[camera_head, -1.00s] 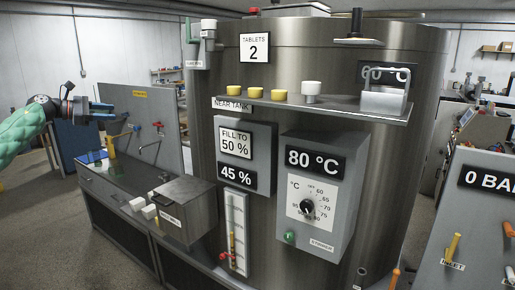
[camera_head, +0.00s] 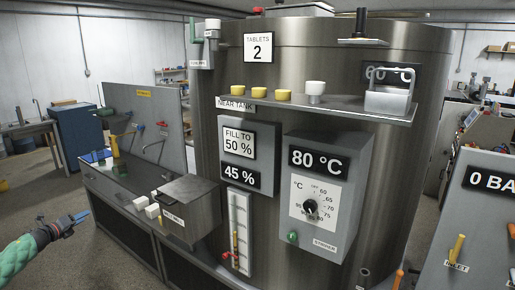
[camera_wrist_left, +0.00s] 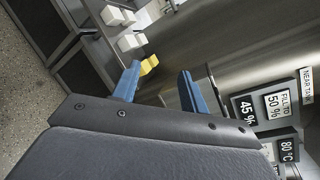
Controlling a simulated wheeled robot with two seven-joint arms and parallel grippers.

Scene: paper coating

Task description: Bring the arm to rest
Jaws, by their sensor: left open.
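My left arm, in a green sleeve, comes in at the lower left of the head view. Its gripper (camera_head: 80,216) hangs over the floor in front of the bench, apart from everything. In the left wrist view the two blue fingers (camera_wrist_left: 160,84) stand apart with nothing held between them. My right gripper is in neither view.
A large steel tank (camera_head: 290,90) with a shelf (camera_head: 330,108) of yellow cups stands in the middle. A grey bench (camera_head: 115,190) with a metal box (camera_head: 190,208) is at the left. A sloped panel (camera_head: 485,215) is at right. The floor at lower left is clear.

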